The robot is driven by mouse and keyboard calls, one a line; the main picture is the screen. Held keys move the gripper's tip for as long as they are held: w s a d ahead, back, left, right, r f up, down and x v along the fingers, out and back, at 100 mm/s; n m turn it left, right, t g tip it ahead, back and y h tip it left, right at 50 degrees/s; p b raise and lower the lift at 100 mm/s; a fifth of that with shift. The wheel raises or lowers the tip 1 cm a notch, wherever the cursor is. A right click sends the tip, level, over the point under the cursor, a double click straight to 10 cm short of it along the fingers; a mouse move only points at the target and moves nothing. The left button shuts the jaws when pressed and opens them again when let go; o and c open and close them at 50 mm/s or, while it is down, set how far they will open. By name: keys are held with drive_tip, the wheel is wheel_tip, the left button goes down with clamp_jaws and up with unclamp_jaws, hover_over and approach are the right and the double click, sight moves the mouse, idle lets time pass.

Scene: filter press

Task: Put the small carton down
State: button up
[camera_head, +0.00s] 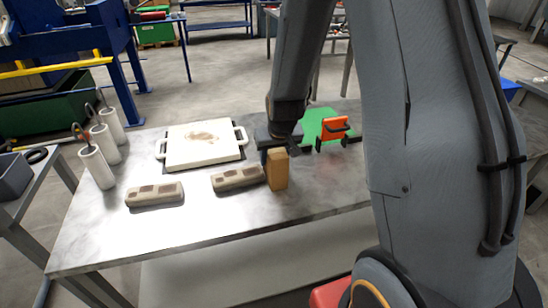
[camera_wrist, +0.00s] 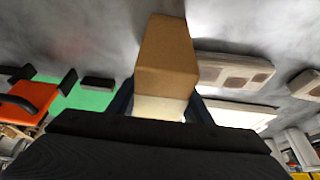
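The small carton (camera_head: 277,171) is a tan-brown upright box near the middle of the grey table (camera_head: 220,225). My gripper (camera_head: 277,150) is above it, holding its upper part. In the wrist view the carton (camera_wrist: 167,55) reaches out between the dark blue fingers, one on each side of its near end. My gripper is shut on it. The carton looks roughly upright. I cannot tell whether its lower end touches the table or hangs just above it.
A beige pendant-like block (camera_head: 238,178) lies just left of the carton, another (camera_head: 155,194) farther left. A white plate with handles (camera_head: 201,146) lies behind. Several white cylinders (camera_head: 97,167) stand left. A green sheet (camera_head: 318,121) and orange item (camera_head: 333,128) lie behind right. The front table strip is clear.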

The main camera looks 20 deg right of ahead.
drive_tip(key=o, duration=0.3)
